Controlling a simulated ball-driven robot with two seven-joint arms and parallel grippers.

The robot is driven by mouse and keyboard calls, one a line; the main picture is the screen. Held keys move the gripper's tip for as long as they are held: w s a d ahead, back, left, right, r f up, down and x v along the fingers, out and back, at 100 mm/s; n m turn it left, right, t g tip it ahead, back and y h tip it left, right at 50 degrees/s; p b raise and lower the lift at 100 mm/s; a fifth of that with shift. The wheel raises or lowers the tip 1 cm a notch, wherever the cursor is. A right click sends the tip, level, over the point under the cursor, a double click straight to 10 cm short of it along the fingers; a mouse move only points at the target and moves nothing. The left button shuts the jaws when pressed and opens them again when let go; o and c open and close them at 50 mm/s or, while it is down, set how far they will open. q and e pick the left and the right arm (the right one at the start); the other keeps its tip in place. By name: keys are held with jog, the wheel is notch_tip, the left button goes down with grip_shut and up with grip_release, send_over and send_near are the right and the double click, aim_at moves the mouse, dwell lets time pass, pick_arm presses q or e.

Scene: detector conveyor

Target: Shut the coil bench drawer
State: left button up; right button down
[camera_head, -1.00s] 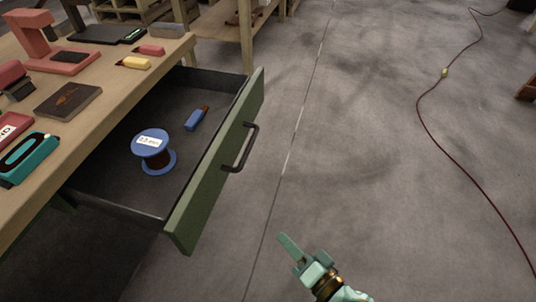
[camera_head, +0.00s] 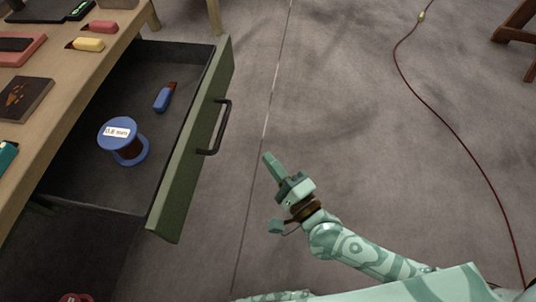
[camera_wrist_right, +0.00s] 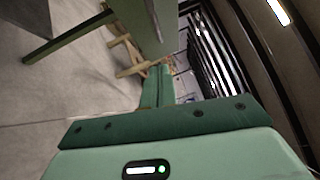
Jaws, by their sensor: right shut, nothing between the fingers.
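The coil bench drawer (camera_head: 190,150) stands pulled out from the bench, with a green front and a dark bar handle (camera_head: 216,128). Inside it lie a blue wire spool (camera_head: 124,142) with a white label and a small blue marker-like item (camera_head: 164,97). My right gripper (camera_head: 268,158) is shut and empty, to the right of the drawer front and apart from it, lower than the handle in the head view. In the right wrist view its closed fingers (camera_wrist_right: 158,85) point toward green and wooden furniture parts. My left gripper is not in view.
The wooden bench top (camera_head: 88,72) holds a yellow item (camera_head: 89,44), a red item (camera_head: 103,27) and a dark box (camera_head: 24,98). A dark red cable (camera_head: 440,115) runs over the floor at the right.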

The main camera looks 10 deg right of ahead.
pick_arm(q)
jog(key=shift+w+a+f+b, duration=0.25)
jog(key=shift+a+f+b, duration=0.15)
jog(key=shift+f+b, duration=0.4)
pick_arm(e)
jog(key=w+a+r, duration=0.1)
jog(key=w+a, duration=0.6)
jog(key=shift+w+r, duration=0.3)
jog(key=shift+w, duration=0.1)
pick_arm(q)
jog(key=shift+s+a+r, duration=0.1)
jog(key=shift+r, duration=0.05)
pick_arm(e)
jog(key=shift+a, duration=0.1)
